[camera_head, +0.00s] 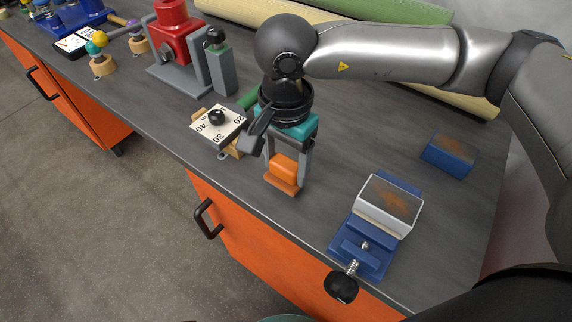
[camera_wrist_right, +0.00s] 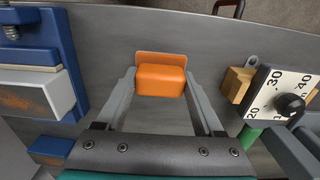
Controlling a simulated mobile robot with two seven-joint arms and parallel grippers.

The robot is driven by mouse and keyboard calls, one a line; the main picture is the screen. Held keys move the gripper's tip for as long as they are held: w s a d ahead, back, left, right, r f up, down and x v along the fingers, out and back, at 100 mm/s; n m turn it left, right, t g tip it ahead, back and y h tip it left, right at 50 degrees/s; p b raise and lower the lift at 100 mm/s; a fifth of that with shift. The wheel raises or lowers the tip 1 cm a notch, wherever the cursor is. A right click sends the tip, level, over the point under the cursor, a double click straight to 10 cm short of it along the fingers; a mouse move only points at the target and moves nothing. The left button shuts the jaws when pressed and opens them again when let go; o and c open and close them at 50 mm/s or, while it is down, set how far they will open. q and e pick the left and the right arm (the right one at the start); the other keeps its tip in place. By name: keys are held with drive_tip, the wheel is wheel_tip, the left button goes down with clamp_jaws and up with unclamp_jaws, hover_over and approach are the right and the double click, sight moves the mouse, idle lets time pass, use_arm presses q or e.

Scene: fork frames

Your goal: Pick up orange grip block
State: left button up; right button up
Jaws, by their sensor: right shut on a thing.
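The orange grip block (camera_head: 284,169) is at the front part of the grey bench top, just below my right gripper's palm. It has a raised body and a thin flange. My right gripper (camera_head: 285,176) points down, with one finger on each side of the block, shut on it. In the right wrist view the block (camera_wrist_right: 161,80) sits between the two fingertips (camera_wrist_right: 160,84). I cannot tell whether it touches the bench or is slightly above it. My left gripper is not in view.
A dial plate with a black knob (camera_head: 217,117) stands close left of the gripper. A blue vise (camera_head: 360,247) holding a pale block (camera_head: 390,205) is to the right. A blue block (camera_head: 448,153) lies farther right. A red machine (camera_head: 173,45) stands back left.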

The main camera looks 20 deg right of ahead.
sight(286, 162)
use_arm(q)
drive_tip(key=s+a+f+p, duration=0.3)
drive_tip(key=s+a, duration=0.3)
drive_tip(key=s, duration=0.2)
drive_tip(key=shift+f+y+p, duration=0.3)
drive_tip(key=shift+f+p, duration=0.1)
drive_tip(key=shift+p, duration=0.35)
use_arm(e)
wheel_tip(286, 162, up, 18)
drive_tip(key=shift+r, duration=0.25)
drive_tip(key=o, duration=0.8)
clamp_jaws()
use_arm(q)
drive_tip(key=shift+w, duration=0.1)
